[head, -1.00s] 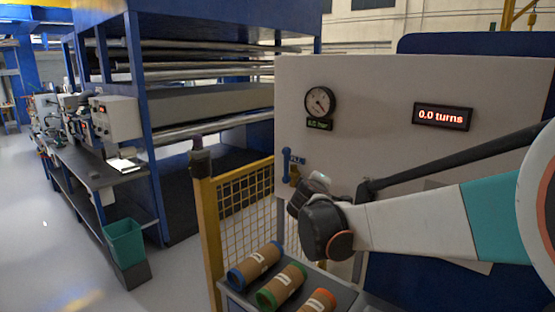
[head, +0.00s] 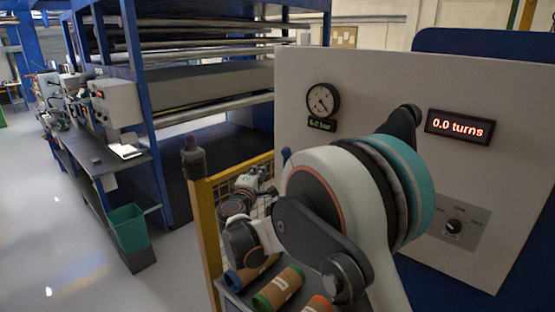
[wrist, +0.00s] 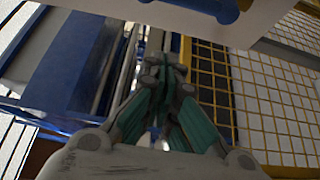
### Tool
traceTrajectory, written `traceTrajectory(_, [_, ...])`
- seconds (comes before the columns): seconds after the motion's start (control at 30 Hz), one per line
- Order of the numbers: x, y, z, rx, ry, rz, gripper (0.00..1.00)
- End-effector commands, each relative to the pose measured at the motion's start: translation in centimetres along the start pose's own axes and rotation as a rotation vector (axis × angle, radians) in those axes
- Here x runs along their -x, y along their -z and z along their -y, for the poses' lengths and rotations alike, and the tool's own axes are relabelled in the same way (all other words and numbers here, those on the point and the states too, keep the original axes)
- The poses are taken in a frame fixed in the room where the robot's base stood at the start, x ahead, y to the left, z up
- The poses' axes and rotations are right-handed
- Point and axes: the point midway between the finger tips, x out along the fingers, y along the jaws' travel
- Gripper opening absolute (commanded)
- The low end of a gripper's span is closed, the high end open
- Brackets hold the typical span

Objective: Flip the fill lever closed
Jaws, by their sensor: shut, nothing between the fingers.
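The fill lever is mostly hidden behind my arm in the head view. Only a small blue tip (head: 286,154) shows at the panel's left edge. In the wrist view a blue rod (wrist: 226,11), likely the lever, lies at the top edge against the pale panel (wrist: 185,6). My gripper (wrist: 163,65) is shut and empty, its fingers together below and left of the blue rod, apart from it in the picture. In the head view my gripper (head: 250,182) is beside the yellow fence, partly hidden by my arm. I cannot tell the lever's position.
The panel carries a round gauge (head: 322,100), a display reading 0.0 turns (head: 460,126) and a selector knob (head: 454,227). A yellow mesh fence post (head: 203,235) stands left of my gripper. Cardboard rolls (head: 279,287) lie on a shelf below my arm.

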Motion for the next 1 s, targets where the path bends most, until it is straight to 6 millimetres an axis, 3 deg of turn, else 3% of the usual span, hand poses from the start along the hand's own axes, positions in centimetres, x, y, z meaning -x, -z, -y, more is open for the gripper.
traceTrajectory(0.27, [0.0,0.0,0.0,-0.001,0.001,0.0,0.0])
traceTrajectory(0.43, [-1.1,-0.1,0.1,-0.001,0.001,0.001,0.0])
traceTrajectory(0.93, [-10.3,-0.1,0.1,-0.001,0.001,0.002,0.0])
traceTrajectory(1.0, [-9.7,-1.4,0.0,-0.001,0.001,0.002,0.0])
